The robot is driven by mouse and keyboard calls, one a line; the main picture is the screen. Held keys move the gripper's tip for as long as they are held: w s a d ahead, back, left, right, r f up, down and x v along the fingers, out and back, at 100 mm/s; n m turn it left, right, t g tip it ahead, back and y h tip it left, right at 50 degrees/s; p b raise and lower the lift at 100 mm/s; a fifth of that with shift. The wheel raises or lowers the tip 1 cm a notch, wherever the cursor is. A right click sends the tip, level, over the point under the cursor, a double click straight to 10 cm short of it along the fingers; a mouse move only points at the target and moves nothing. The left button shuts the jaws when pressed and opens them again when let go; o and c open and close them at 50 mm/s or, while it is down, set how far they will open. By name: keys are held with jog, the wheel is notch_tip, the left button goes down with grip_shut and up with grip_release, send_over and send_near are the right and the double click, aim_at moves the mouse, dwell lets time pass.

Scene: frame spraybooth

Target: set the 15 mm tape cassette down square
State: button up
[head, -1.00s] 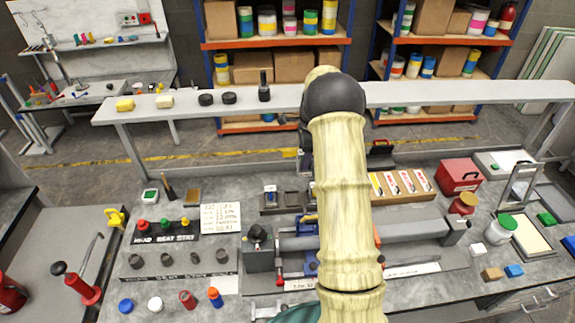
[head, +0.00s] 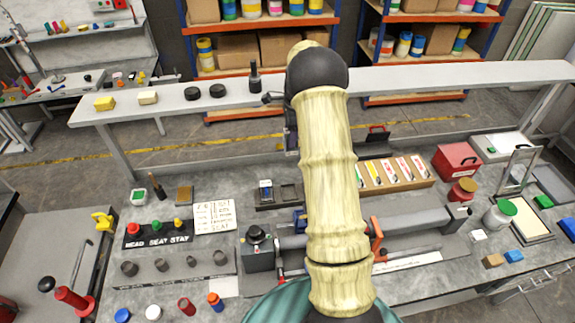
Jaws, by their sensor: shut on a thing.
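My arm crosses the middle of the view. Only a grey part that looks like my wrist shows at its left edge. My jaws and anything between them are hidden behind the arm. I cannot make out the 15 mm tape cassette with certainty. A dark tray (head: 261,206) on the bench, left of my arm, has a small blue-and-white piece (head: 265,186) in its left slot. The slot to the right of it (head: 289,193) looks empty. The tray's right end meets my arm's outline.
A long grey fixture (head: 412,227) with an orange handle (head: 376,228) runs behind my arm. A rack of colour-marked packs (head: 398,187) and a red box (head: 457,160) stand right. Button panel (head: 163,239) and cups lie left. A raised shelf (head: 430,78) spans the back.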

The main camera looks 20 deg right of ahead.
jog(key=shift+w+a, duration=0.1)
jog(key=shift+w, duration=0.05)
jog(key=shift+w+f+b, duration=0.2)
jog(key=shift+f+b, duration=0.25)
jog(key=shift+s+f+b, duration=0.2)
jog(key=shift+s+b, duration=0.05)
jog(key=shift+b, duration=0.05)
jog(key=shift+f+b, duration=0.3)
jog(key=shift+b, duration=0.05)
jog(key=shift+w+f+b, duration=0.1)
jog(key=shift+f+b, duration=0.5)
jog(key=shift+f, duration=0.1)
jog(key=shift+f+b, duration=6.35)
jog(key=shift+f, duration=3.65)
